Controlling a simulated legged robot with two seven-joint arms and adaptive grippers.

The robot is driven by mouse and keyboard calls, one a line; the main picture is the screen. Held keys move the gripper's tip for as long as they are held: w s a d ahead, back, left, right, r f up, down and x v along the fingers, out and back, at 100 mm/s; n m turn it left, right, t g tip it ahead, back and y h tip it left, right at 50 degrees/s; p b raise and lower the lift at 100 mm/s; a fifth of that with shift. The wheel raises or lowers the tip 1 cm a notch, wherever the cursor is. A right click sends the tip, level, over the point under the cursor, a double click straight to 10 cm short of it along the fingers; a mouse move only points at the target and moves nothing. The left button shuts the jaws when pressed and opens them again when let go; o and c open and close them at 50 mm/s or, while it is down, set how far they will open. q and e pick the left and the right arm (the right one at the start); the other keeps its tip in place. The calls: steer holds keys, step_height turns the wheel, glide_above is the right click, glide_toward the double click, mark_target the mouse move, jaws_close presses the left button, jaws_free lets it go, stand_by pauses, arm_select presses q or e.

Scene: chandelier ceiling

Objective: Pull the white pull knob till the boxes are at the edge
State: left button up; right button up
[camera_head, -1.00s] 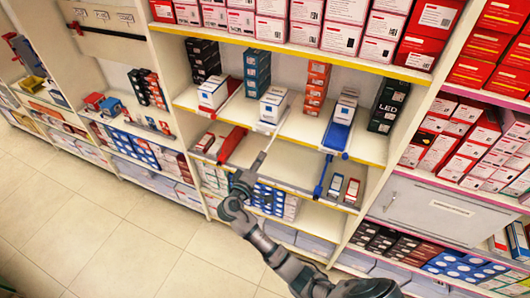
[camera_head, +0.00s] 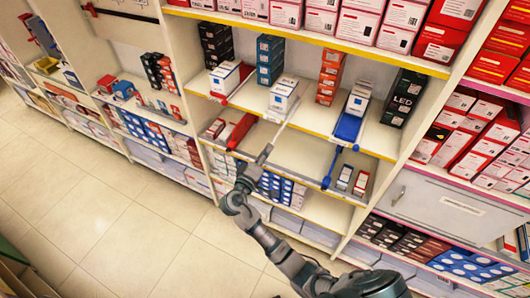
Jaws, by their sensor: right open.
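On the middle shelf, a white box (camera_head: 284,95) with an orange stripe sits near the front edge, between a red puller at left and a blue puller at right. A thin pale bar, seemingly the white pull knob's bar (camera_head: 278,132), slants down from below this box over the lower shelf. My right gripper (camera_head: 264,153) is open at the lower end of that bar, in front of the shelf. I cannot tell whether its fingers touch the knob, which is hard to make out there. My left gripper is not in view.
Shelf edges (camera_head: 330,139) lie above and below my gripper. The tiled floor (camera_head: 110,210) at left is clear.

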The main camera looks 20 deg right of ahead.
steer(key=v, duration=1.1)
steer(key=shift+a, duration=0.35)
steer(key=shift+d+f, duration=0.1)
steer(key=shift+d, duration=0.05)
